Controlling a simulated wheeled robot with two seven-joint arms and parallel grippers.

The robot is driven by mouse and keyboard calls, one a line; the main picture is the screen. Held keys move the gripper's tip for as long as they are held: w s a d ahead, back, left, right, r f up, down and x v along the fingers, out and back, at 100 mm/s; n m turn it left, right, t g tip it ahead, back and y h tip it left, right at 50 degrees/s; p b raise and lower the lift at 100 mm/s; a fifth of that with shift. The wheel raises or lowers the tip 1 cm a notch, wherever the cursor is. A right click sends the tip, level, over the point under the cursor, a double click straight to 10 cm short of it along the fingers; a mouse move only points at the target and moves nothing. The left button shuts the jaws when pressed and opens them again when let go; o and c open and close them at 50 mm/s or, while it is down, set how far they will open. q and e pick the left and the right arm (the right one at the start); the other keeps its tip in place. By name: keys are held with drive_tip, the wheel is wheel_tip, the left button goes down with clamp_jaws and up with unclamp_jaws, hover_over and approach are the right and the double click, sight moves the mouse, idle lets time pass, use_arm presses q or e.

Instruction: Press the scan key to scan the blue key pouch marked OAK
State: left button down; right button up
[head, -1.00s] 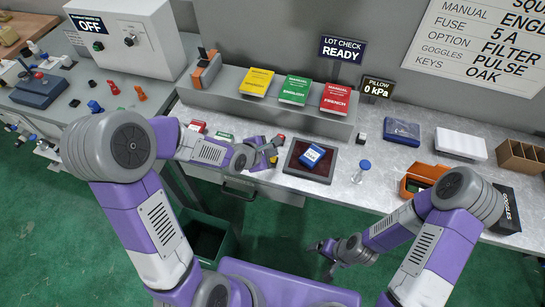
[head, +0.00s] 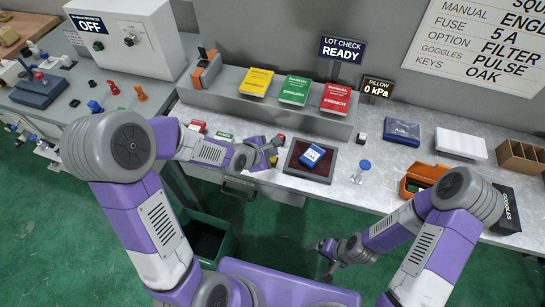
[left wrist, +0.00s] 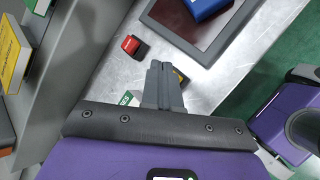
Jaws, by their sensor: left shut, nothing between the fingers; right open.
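A blue pouch (head: 312,156) with a small white label lies on the dark red pad with a grey frame (head: 293,167); its lettering is too small to read. In the left wrist view the pouch (left wrist: 203,8) shows at the top edge. A small red key (head: 281,138) sits on the bench left of the pad; it also shows in the left wrist view (left wrist: 131,45). My left gripper (head: 271,152) is shut and empty close to the red key, with a visible gap in the left wrist view (left wrist: 160,68). My right gripper (head: 326,262) is open, low in front of the bench.
A sign (head: 342,48) reads LOT CHECK READY. Yellow, green and red manuals (head: 294,90) lie on the raised shelf behind. A small yellow item (left wrist: 182,76) is beside my left fingers. A small clear blue-topped object (head: 361,171) stands right of the pad.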

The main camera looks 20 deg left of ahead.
use_arm(q)
drive_tip(key=shift+f, duration=0.15)
drive_tip(key=shift+f+b, duration=0.3)
drive_tip(key=shift+b, duration=0.05)
drive_tip(key=shift+f+b, duration=0.45)
drive_tip(key=shift+f, duration=0.1)
idle(0.5)
idle(0.4)
drive_tip(key=shift+r+p, duration=0.85)
drive_tip(key=shift+r, duration=0.15)
wheel_tip(320, 180, up, 5)
drive_tip(key=p, duration=0.4)
